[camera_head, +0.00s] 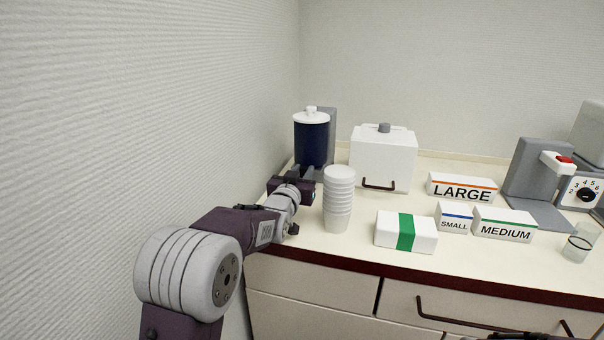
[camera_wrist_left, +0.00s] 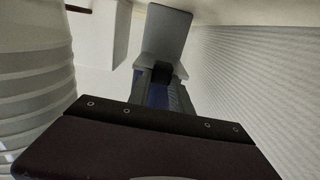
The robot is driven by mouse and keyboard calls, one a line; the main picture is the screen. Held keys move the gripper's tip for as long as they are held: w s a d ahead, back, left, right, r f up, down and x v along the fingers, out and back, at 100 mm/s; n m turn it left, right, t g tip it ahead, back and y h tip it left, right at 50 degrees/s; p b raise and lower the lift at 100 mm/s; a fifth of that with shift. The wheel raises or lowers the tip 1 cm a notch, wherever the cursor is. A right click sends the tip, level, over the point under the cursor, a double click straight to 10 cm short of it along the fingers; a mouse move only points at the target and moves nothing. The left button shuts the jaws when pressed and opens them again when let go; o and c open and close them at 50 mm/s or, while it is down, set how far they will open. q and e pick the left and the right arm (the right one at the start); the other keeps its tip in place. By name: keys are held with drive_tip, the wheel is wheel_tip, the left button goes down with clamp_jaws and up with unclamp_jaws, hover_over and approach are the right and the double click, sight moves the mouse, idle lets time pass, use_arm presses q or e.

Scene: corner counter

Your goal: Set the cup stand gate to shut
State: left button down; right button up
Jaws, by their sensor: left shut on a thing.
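A dark blue container with a white lid (camera_head: 311,140) stands upright at the back left, against a grey upright stand (camera_head: 331,130). A grey panel (camera_wrist_left: 167,38) shows beyond my fingers in the left wrist view. My left gripper (camera_head: 308,173) is at the front of the container's lower part. Its fingers, also in the left wrist view (camera_wrist_left: 161,90), are shut with dark blue between them. I cannot make out a separate gate; the gripper hides the front of the stand's base.
A stack of white cups (camera_head: 338,200) stands close to the right of my left gripper. A white box with a handle (camera_head: 383,160) is behind it. A green-banded box (camera_head: 405,232), size signs (camera_head: 462,188), a grey machine (camera_head: 537,170) and a glass (camera_head: 580,243) are farther right. The wall is close on the left.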

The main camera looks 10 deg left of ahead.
use_arm(q)
drive_tip(key=c, duration=1.2)
unclamp_jaws()
drive_tip(key=shift+o, duration=0.2)
drive_tip(key=s, duration=0.9)
drive_tip(key=shift+a, duration=0.2)
